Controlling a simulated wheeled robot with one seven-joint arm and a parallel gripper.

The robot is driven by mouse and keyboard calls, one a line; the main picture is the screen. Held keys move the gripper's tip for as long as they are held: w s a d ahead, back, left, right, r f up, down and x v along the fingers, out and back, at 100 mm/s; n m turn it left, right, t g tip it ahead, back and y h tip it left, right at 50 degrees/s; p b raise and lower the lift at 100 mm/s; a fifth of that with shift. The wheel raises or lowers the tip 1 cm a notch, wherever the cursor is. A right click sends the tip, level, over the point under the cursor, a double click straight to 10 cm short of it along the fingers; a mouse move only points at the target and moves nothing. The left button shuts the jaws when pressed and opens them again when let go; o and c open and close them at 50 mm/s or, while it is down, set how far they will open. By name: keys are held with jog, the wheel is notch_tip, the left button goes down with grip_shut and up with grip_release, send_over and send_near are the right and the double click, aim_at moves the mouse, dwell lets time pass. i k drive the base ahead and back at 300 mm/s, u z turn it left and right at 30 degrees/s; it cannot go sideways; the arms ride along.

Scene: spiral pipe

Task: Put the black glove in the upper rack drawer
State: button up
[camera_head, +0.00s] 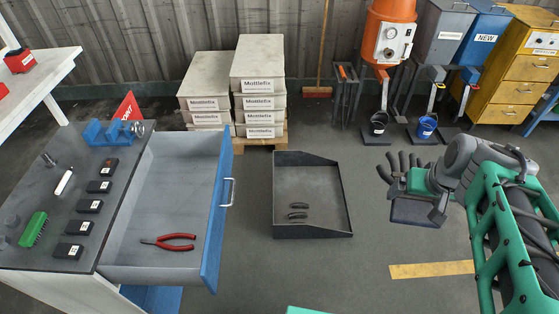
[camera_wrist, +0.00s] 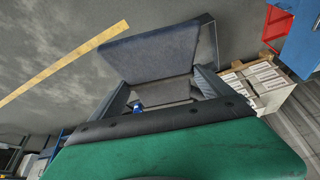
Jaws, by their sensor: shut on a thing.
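My gripper (camera_head: 416,196) is raised over the floor at the right in the head view, well to the right of the drawer. It is shut on the black glove (camera_head: 402,166), whose dark fingers stick out at the upper left of the jaws. In the wrist view my gripper (camera_wrist: 160,88) shows a broad dark panel between its arms; I cannot make out the glove's shape there. The upper rack drawer (camera_head: 222,225) is pulled open at the left, with a blue front and grey inside. Red-handled pliers (camera_head: 172,242) lie in its near part.
A dark open tray (camera_head: 346,218) on the floor between drawer and gripper holds small dark items (camera_head: 298,211). The rack top (camera_head: 55,190) carries a blue vise (camera_head: 100,133), a green brush (camera_head: 34,229) and several black boxes. Stacked boxes (camera_head: 258,85) stand behind. Floor around the tray is clear.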

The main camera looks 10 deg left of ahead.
aim_at(174, 190)
jog(key=i, duration=1.1)
jog(key=u, duration=3.4)
jog(key=i, duration=0.2)
jog(key=z, duration=0.05)
